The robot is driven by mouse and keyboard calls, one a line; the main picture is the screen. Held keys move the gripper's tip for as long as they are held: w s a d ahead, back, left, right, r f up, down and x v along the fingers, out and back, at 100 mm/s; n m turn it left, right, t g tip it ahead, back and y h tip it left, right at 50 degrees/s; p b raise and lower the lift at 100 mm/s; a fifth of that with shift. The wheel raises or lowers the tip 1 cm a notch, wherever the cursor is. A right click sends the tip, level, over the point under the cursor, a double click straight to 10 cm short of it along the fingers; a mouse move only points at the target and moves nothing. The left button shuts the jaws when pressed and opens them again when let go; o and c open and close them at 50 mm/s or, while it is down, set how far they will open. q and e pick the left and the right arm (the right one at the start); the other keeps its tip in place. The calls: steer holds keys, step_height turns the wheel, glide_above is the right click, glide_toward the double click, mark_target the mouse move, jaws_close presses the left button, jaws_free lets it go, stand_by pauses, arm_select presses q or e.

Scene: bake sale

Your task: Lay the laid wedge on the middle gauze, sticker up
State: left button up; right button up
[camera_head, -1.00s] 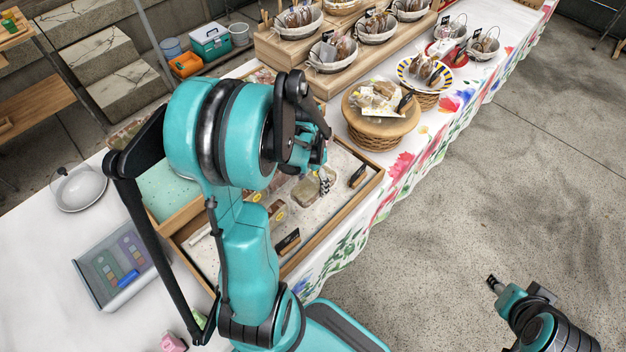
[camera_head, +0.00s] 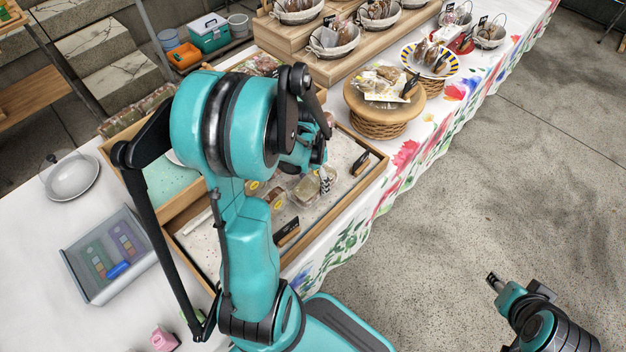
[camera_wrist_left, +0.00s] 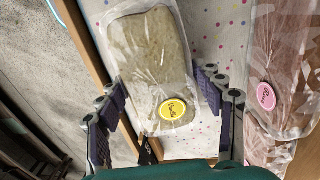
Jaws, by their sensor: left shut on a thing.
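A pale wedge (camera_wrist_left: 155,58) in clear wrap, with a round yellow sticker (camera_wrist_left: 172,109), lies between the fingers of my left gripper (camera_wrist_left: 165,98) in the left wrist view. The sticker faces the wrist camera. In the head view, my left gripper (camera_head: 324,180) is over the wooden tray, shut on the wedge (camera_head: 305,187). Its fingers and arm hide part of the tray. I cannot tell whether the wedge touches the tray's dotted lining (camera_wrist_left: 213,24). I cannot pick out the middle gauze. My right gripper (camera_head: 492,281) is over the floor, away from the table.
Wrapped pieces with a pink sticker (camera_wrist_left: 268,95) lie beside the wedge. Black label cards (camera_head: 287,233) stand along the wooden tray's edge (camera_head: 347,205). A round basket stand (camera_head: 378,122) is behind. A grey plate (camera_head: 70,177) and a clear-lidded box (camera_head: 112,255) sit at left.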

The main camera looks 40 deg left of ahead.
mark_target(313, 180)
arm_select(q)
steer(key=shift+f+b, duration=0.5)
steer(key=shift+f, duration=0.05)
steer(key=o, duration=0.8)
steer(key=shift+r, duration=0.1)
step_height(313, 180, up, 10)
steer(key=p, duration=0.8)
